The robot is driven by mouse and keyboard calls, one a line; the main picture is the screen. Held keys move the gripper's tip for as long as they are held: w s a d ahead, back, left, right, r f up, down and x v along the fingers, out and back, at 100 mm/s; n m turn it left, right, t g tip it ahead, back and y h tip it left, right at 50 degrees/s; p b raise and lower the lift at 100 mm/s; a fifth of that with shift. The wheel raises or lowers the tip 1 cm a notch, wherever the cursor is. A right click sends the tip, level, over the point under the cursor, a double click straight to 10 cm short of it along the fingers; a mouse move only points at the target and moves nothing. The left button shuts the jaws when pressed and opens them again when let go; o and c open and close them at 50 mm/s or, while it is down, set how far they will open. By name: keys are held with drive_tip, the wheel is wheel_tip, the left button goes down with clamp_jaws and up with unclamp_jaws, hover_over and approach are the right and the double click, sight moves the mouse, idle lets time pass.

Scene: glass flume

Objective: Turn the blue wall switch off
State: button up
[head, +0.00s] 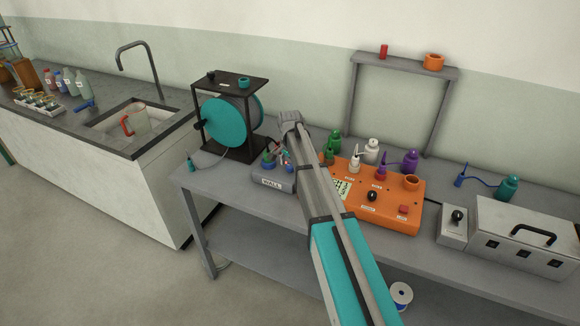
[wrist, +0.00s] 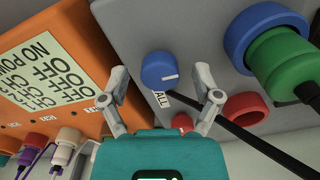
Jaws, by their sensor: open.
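The blue wall switch (wrist: 158,71) is a round knob with a white pointer line on a grey box (wrist: 140,25). In the wrist view the line points right, and the partly covered label (wrist: 161,99) reads "ALL". In the head view the grey box (head: 262,181) is marked "WALL" and sits on the bench left of my arm. My gripper (wrist: 160,80) is open and empty. In the wrist view its two fingers appear to the left and right of the knob, apart from it. Whether the knob lies between the fingertips in depth I cannot tell.
Beside the knob are a green and blue plug (wrist: 278,55) and a red socket (wrist: 245,107). A black cable (wrist: 260,140) runs close to the right finger. An orange box (head: 387,211) stands right of the arm, and a reel stand (head: 228,122) stands behind the grey box.

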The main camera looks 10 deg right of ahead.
clamp_jaws()
drive_tip(key=shift+n, duration=0.3)
drive_tip(key=n, duration=0.3)
drive_tip(key=shift+d, duration=0.1)
drive_tip(key=n, duration=0.4)
drive_tip(key=shift+s+n, duration=0.1)
drive_tip(key=shift+n, duration=0.3)
drive_tip(key=n, duration=0.9)
drive_tip(key=shift+n, duration=0.3)
